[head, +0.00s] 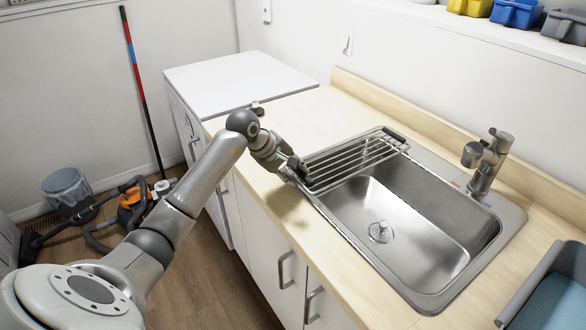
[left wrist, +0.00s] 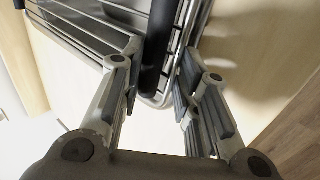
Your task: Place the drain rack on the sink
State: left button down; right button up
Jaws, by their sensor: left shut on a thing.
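The drain rack (head: 352,160) is a set of metal bars with dark end pieces. It lies across the left end of the steel sink (head: 508,213), spanning from the back rim to the front rim. My left gripper (head: 294,172) is shut on its near end, at the sink's front left corner. In the left wrist view the fingers (left wrist: 162,80) are on both sides of the rack's dark end bar (left wrist: 158,45), with the metal bars (left wrist: 85,35) beyond. Whether the near end touches the rim is hidden by the gripper. My right gripper is not in view.
A faucet (head: 487,160) stands at the sink's back right. A grey-blue bin (head: 552,295) is on the counter at lower right. The wooden counter (head: 310,115) left of the sink is mostly clear. A vacuum cleaner (head: 132,200) and a bucket (head: 66,187) stand on the floor.

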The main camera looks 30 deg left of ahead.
pick_arm(q)
jog(key=shift+f, duration=0.45)
jog(key=shift+s+f+b, duration=0.15)
jog(key=shift+f+b, duration=0.3)
jog(key=shift+b, duration=0.35)
jog(key=c, duration=1.5)
grip_release()
jog(key=shift+f, duration=0.1)
jog(key=o, duration=0.4)
jog(key=shift+f, duration=0.2)
jog(key=shift+r, duration=0.15)
